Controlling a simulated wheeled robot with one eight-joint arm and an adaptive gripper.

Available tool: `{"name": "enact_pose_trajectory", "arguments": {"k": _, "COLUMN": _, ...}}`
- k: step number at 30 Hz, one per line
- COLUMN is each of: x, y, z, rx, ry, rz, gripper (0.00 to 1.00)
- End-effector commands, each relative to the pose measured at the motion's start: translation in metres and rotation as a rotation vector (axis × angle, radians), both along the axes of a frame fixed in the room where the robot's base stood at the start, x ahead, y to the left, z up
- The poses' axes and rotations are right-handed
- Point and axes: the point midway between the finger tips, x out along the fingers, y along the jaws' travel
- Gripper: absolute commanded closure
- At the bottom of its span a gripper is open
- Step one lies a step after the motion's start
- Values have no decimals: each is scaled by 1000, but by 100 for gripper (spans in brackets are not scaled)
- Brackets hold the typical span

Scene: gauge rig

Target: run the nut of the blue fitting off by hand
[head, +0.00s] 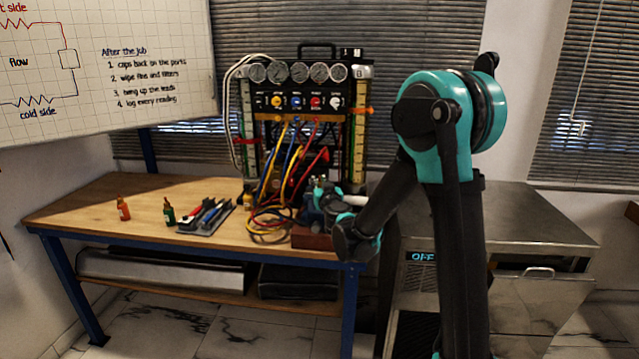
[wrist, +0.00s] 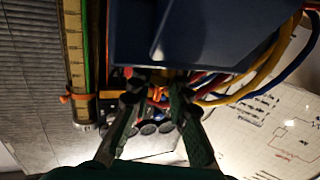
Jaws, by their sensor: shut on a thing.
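My gripper (head: 322,192) is low over the front right of the wooden bench, at a dark blue body (head: 308,208) by the hoses. In the wrist view a large dark blue body (wrist: 190,35) fills the top, just beyond my gripper (wrist: 158,80). The fingers are closed in on a small part at its lower edge. That part is dark and mostly hidden by the fingertips, so I cannot make out the nut or the fitting's threads. In the head view my own wrist also hides much of this spot.
The gauge rig (head: 300,72) stands at the back with several gauges and coloured hoses (head: 300,160). A grey tool tray (head: 207,218) and two small bottles (head: 124,209) (head: 169,211) stand on the left of the wooden bench (head: 80,212). A metal-topped unit (head: 530,222) stands right.

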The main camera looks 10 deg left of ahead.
Motion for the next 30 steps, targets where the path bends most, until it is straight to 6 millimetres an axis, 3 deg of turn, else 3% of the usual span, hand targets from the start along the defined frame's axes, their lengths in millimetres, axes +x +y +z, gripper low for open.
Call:
{"name": "enact_pose_trajectory", "arguments": {"k": 7, "x": 1, "y": -2, "z": 0, "rx": -1, "ry": 1, "rz": 109, "gripper": 100}}
{"name": "enact_pose_trajectory", "arguments": {"k": 18, "x": 0, "y": -1, "z": 0, "rx": -1, "ry": 1, "rz": 128, "gripper": 100}}
{"name": "enact_pose_trajectory", "arguments": {"k": 19, "x": 0, "y": -1, "z": 0, "rx": -1, "ry": 1, "rz": 128, "gripper": 81}}
{"name": "enact_pose_trajectory", "arguments": {"k": 24, "x": 0, "y": -1, "z": 0, "rx": 0, "ry": 1, "rz": 127, "gripper": 60}}
{"name": "enact_pose_trajectory", "arguments": {"k": 30, "x": 0, "y": -1, "z": 0, "rx": 0, "ry": 1, "rz": 128, "gripper": 60}}
